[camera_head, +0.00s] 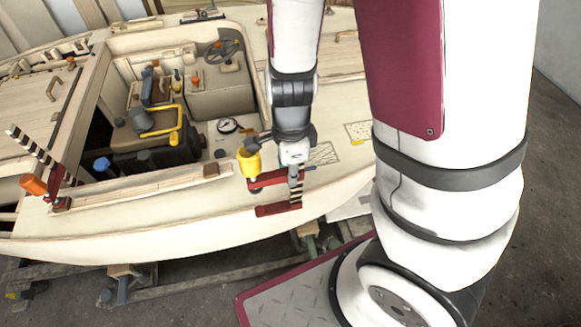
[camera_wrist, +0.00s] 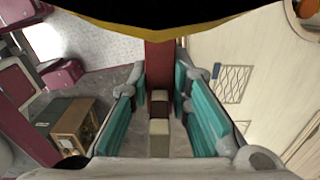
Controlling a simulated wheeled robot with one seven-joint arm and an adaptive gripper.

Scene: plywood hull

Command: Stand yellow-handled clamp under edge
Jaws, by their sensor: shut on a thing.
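The yellow-handled clamp (camera_head: 249,163) hangs upright at the near edge of the hull (camera_head: 150,222). Its striped bar (camera_head: 296,190) runs down from my gripper (camera_head: 294,163). Its upper red arm (camera_head: 268,180) is level with the deck rim, and its lower red jaw (camera_head: 278,210) shows in front of the hull side. I cannot tell whether either touches the wood. In the wrist view, my gripper (camera_wrist: 158,115) has its teal pads on both sides of the bar (camera_wrist: 158,128), below the red arm (camera_wrist: 158,60). The yellow handle (camera_wrist: 158,36) crosses the top.
An orange-handled clamp (camera_head: 35,185) stands at the hull edge to the left. The cockpit holds a yellow-railed engine (camera_head: 160,125) and a steering wheel (camera_head: 222,52). A round gauge (camera_head: 228,125) lies nearby. A wooden box (camera_wrist: 78,125) sits on the floor side.

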